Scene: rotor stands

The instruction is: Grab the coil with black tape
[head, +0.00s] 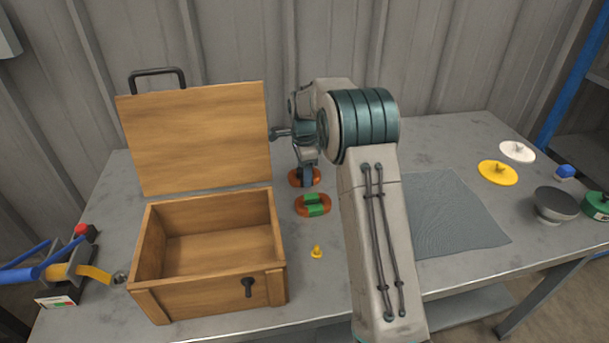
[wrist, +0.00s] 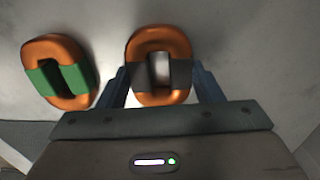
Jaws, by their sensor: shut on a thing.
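The coil with black tape (wrist: 158,44) is an orange-brown oval ring with dark bands on its sides. In the wrist view my gripper (wrist: 158,80) has its two blue fingers on either side of it, at the taped parts, and is shut on it. In the head view this coil (head: 294,178) is partly hidden behind my gripper (head: 306,178), on or just above the grey table. A second coil with green tape (head: 313,205) lies just in front of it. It also shows to the left in the wrist view (wrist: 60,74).
An open wooden box (head: 211,278) stands to the left, its lid raised. A small yellow piece (head: 317,252) lies in front of the coils. A grey mat (head: 455,210) lies to the right, with yellow (head: 498,173) and white (head: 517,151) discs and a grey bowl (head: 556,204) beyond it.

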